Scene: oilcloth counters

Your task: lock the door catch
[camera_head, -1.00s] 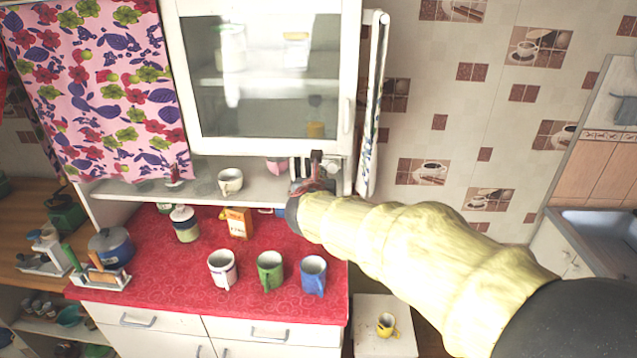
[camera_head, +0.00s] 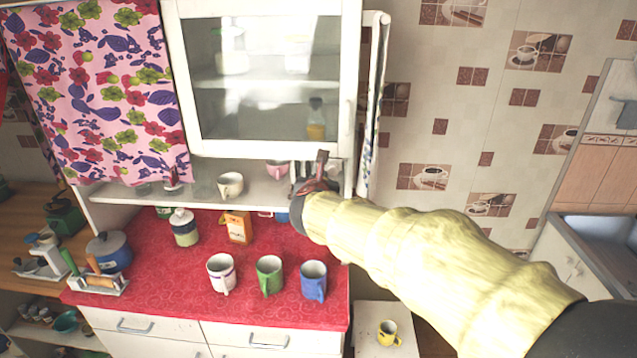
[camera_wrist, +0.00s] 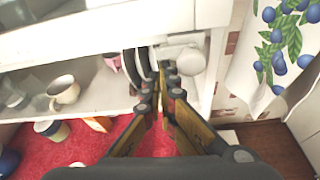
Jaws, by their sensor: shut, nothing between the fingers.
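The glass-fronted cabinet door (camera_head: 348,120) is at the upper middle of the head view and looks closed. A white rounded piece on a white block (camera_wrist: 183,60), which looks like the door catch, is at the lower right of the cabinet in the wrist view. My gripper (camera_head: 321,160) is just below the door's lower right corner. In the wrist view my gripper (camera_wrist: 164,76) has its fingertips together and empty, just left of the white piece. I cannot tell whether they touch it. The catch's position, locked or not, is unclear.
White plates (camera_wrist: 135,63) stand left of my fingertips, with a pink cup (camera_wrist: 113,62) and a white cup (camera_head: 230,185) on the shelf. Several mugs stand on the red counter (camera_head: 180,275). A patterned towel (camera_wrist: 270,60) hangs at the right.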

